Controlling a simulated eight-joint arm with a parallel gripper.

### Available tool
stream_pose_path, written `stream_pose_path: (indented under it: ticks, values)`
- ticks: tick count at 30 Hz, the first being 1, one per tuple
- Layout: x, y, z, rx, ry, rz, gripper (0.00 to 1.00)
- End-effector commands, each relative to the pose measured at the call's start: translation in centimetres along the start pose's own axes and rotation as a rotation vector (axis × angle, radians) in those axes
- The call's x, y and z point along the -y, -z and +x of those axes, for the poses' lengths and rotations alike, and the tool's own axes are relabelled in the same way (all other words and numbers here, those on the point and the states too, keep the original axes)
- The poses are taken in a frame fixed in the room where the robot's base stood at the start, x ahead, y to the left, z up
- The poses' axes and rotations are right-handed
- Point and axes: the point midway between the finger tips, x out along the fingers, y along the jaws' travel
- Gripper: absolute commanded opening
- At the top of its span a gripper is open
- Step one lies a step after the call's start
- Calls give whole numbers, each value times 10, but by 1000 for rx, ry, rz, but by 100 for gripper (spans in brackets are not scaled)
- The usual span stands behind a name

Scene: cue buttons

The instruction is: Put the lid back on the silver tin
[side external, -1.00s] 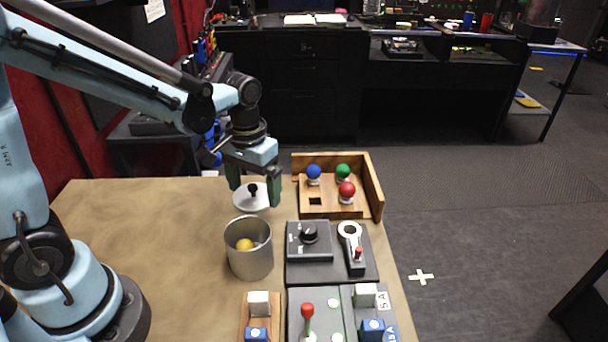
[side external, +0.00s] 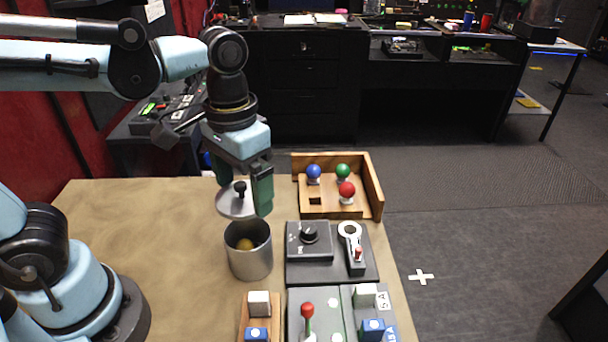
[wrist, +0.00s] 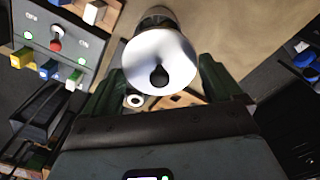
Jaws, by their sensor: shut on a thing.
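The silver tin (side external: 250,262) stands upright and open on the table, with a yellow ball (side external: 245,244) inside. My gripper (side external: 242,194) is shut on the round lid (side external: 234,208), with the black knob (side external: 239,187) between its fingers. The lid hangs slightly tilted, just above and behind the tin's rim, apart from it. In the wrist view the lid (wrist: 170,50) shows as a bright disc between the fingers and covers most of the tin (wrist: 155,14).
Right of the tin are a grey dial box (side external: 308,240) and a panel with a ring-ended lever (side external: 352,245). Behind is a wooden tray (side external: 375,190) with blue, green and red balls. Blocks and a red-knobbed lever (side external: 307,312) stand in front.

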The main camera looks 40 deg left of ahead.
Motion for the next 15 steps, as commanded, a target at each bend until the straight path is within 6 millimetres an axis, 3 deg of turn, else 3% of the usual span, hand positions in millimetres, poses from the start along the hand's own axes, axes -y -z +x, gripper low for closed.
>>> stream_pose_path:
  ticks: [5, 15]
  values:
    - [-2, -3, 3, 0, 0, 10, 63]
    - [-2, -3, 31, 0, 0, 9, 63]
